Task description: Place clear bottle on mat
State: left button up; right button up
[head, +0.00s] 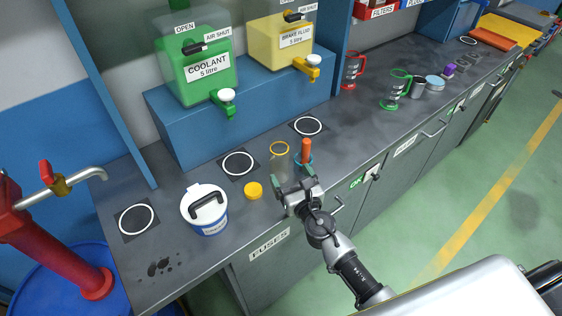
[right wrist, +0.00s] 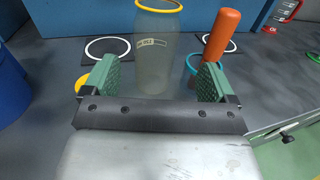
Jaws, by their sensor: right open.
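The clear bottle (head: 279,164) stands upright on the grey bench, with a yellow ring at its top. My right gripper (head: 294,180) is open and empty, low over the bench's front edge, and I cannot tell whether a finger touches the bottle. Dark mats with white rings lie on the bench: one left of the bottle (head: 239,163), one behind it to the right (head: 308,126), one far left (head: 137,220). My left gripper is out of view.
An orange-handled tool (head: 306,150) in a blue-rimmed holder stands close right of the bottle. A yellow cap (head: 253,190) and a white lidded tub (head: 205,208) stand to the left. The blue shelf with coolant (head: 205,75) and brake fluid (head: 283,40) tanks stands behind.

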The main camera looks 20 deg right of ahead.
aim_at(283, 166)
jog(key=w, duration=0.4)
jog(key=w+a, duration=0.1)
jog(key=w, duration=0.2)
jog(key=shift+a+r, duration=0.1)
jog(key=shift+r, duration=0.05)
jog(key=shift+s, duration=0.2)
jog(key=shift+c, duration=1.1)
jog(key=shift+r, duration=0.1)
jog(key=c, duration=0.9)
